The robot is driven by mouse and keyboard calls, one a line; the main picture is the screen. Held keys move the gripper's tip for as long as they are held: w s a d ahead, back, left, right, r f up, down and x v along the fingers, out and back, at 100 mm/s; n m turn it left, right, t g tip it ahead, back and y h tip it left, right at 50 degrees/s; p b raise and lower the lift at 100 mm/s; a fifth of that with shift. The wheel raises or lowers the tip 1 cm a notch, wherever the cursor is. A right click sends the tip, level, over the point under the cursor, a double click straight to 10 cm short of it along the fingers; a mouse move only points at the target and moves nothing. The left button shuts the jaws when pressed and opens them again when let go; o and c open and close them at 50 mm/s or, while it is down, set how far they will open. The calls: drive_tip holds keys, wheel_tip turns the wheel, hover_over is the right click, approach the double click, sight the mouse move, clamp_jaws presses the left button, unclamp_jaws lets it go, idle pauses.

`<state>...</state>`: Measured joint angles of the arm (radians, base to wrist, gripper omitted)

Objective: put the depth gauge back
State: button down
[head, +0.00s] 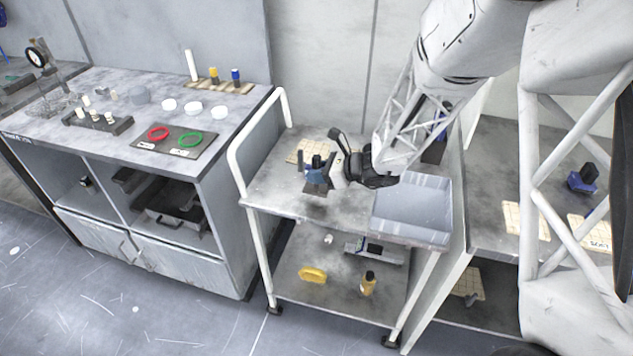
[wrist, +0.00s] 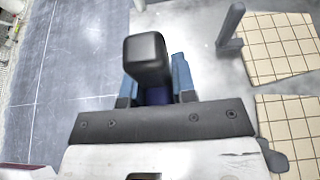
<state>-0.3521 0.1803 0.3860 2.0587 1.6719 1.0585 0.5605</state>
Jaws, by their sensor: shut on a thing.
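My gripper (head: 318,178) is over the top shelf of the white cart (head: 275,192), shut on a dark blue and black thing. I take this thing for the depth gauge (head: 317,161). In the wrist view, the black rounded end of the gauge (wrist: 147,58) points toward the camera, with dark blue below it. The blue-grey fingers (wrist: 155,88) stand on either side of it. The gauge's lower end is hidden behind the gripper, so I cannot tell whether it touches the shelf. A gridded cream mat (head: 305,151) lies behind the gripper; two gridded mats (wrist: 283,45) show in the wrist view.
A grey tray (head: 412,207) sits at the cart's right end. The lower shelf holds a yellow object (head: 313,274) and a yellow bottle (head: 368,284). Another blue object (head: 583,178) stands on the right bench near labelled mats (head: 527,220). The left bench (head: 100,155) holds rings and several small parts.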

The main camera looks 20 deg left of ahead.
drive_tip(key=shift+f, duration=1.75)
drive_tip(key=shift+f, duration=0.1)
drive_tip(key=c, duration=0.9)
unclamp_jaws()
drive_tip(key=shift+v, duration=6.05)
